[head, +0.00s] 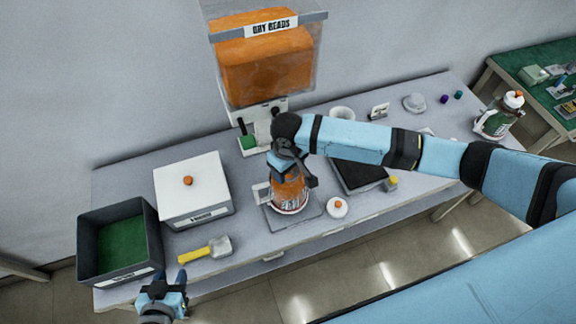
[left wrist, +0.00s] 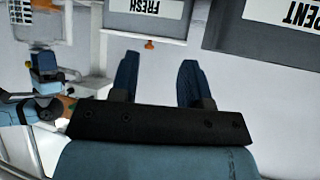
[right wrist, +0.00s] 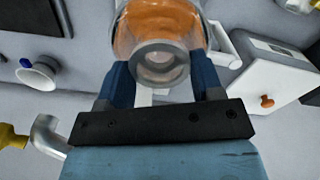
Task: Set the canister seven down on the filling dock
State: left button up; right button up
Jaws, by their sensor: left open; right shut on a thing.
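The canister (head: 288,194), clear with orange contents and a white handle, stands upright over a grey square plate (head: 310,208), which looks like the filling dock. I cannot tell whether its base touches the plate, and its number is not readable. My right gripper (head: 291,165) is shut on the canister from above; the right wrist view shows its open round mouth (right wrist: 160,62) between the fingers. My left gripper (head: 169,279) is open and empty at the table's front left edge, and its spread fingers show in the left wrist view (left wrist: 159,75).
A bead hopper (head: 262,65) stands behind. A white lid (head: 337,207) lies right of the plate, near a black pad (head: 357,175). At left are a white box (head: 192,187), a dark bin (head: 108,232) and a scoop (head: 207,249). Another canister (head: 496,117) stands far right.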

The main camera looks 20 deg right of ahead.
pick_arm(q)
jog(key=shift+w+r, duration=0.15)
jog(key=shift+w, duration=0.15)
pick_arm(e)
jog(key=shift+f, duration=0.25)
jog(key=o, duration=1.3)
jog(key=shift+o, duration=0.9)
pick_arm(q)
jog(key=shift+s+f, duration=0.35)
jog(key=shift+s, duration=0.2)
pick_arm(e)
jog(key=shift+f, duration=0.1)
pick_arm(q)
jog(key=shift+w+f+b, duration=0.25)
jog(key=shift+f+b, duration=0.4)
jog(key=shift+b, duration=0.2)
pick_arm(e)
notch_tip(320, 180, up, 14)
jog(key=shift+s+a, duration=0.1)
